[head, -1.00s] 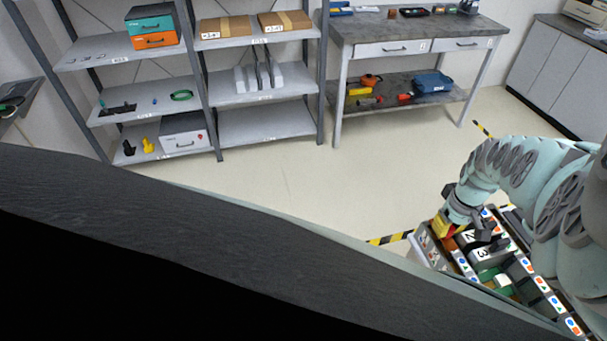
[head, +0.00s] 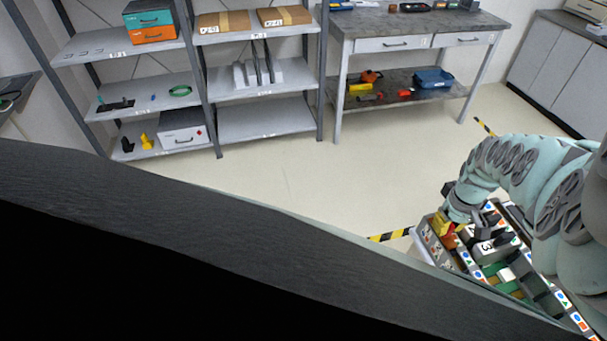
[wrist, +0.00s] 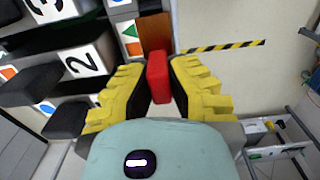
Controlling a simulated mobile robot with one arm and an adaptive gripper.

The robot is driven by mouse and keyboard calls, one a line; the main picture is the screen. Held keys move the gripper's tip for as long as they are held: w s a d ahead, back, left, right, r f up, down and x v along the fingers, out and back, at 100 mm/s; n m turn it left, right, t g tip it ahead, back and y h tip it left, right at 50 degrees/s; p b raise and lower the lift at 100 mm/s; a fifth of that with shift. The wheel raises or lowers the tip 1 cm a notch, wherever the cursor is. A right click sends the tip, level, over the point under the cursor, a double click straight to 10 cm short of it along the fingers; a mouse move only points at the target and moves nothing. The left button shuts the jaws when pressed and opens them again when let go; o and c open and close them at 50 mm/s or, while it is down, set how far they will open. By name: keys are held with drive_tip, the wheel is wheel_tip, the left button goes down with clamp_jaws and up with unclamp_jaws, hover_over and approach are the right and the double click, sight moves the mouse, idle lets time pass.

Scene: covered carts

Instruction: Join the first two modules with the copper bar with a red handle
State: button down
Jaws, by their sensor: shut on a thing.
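My gripper (wrist: 158,88) has yellow ribbed fingers, shut on the red handle (wrist: 157,77) of the copper bar. The copper-brown plate (wrist: 155,32) shows just beyond the handle in the wrist view. Left of it is the white front of a module marked 2 (wrist: 84,62), and farther left one marked 3 (wrist: 42,8). I cannot tell whether the bar touches a module. A module marked 1 is not legible.
The cart's tray rim (head: 432,249) surrounds the modules. Green and dark parts lie farther along the cart. Yellow-black tape (head: 390,237) marks the floor. A workbench (head: 415,30) and shelves (head: 265,85) stand at the back, with clear floor between.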

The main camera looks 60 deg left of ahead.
drive_tip(key=shift+f, duration=0.1)
drive_tip(key=c, duration=1)
unclamp_jaws()
drive_tip(key=shift+w+a+r, duration=0.1)
drive_tip(key=shift+a+r, duration=0.1)
drive_tip(key=shift+r, duration=0.5)
drive_tip(key=shift+d+r, duration=0.25)
drive_tip(key=shift+r, duration=0.8)
wheel_tip(320, 180, up, 8)
drive_tip(key=shift+f, duration=0.25)
drive_tip(key=shift+r, duration=0.55)
